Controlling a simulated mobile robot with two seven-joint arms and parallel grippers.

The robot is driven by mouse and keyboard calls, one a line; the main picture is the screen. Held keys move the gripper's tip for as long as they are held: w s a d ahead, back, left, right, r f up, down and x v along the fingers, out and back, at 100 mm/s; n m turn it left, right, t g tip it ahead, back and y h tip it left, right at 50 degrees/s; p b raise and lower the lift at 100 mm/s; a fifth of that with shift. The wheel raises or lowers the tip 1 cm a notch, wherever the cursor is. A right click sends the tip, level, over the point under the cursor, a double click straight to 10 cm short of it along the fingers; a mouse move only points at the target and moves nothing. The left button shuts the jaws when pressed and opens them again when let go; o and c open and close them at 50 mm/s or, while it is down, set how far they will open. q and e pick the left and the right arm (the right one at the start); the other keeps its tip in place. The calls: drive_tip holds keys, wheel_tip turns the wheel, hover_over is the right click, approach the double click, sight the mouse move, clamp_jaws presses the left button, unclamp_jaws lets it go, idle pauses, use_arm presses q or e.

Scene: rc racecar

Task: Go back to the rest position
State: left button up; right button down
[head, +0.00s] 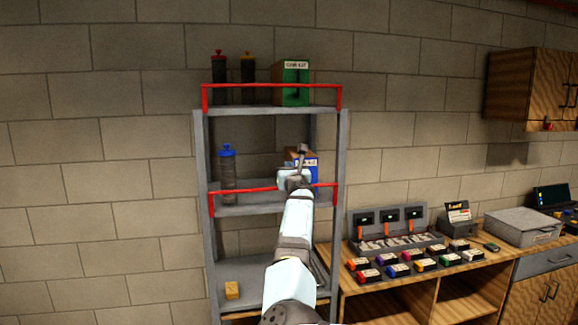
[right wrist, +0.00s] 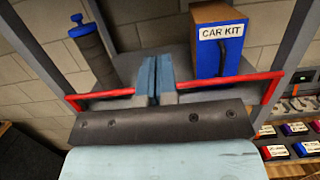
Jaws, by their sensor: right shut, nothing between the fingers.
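My right arm reaches up from the bottom of the head view to the middle shelf of a grey metal rack (head: 202,230). My right gripper (head: 302,152) is at that shelf, in front of a blue car kit box (head: 313,166) that it partly hides. In the right wrist view the gripper (right wrist: 156,75) has its two fingers together with nothing between them. The blue box (right wrist: 221,45), labelled CAR KIT, stands just right of the fingers, apart from them. My left gripper is not in view.
A blue-capped bottle (head: 227,175) stands left on the middle shelf behind a red rail (head: 240,190). The top shelf holds two bottles and a green box (head: 293,83). A yellow block (head: 232,289) lies low. Right is a wooden bench with several battery packs (head: 398,270) and a charger (head: 390,225).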

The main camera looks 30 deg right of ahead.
drive_tip(key=shift+s+r, duration=0.4)
drive_tip(key=shift+r, duration=0.1)
drive_tip(key=shift+w, duration=0.1)
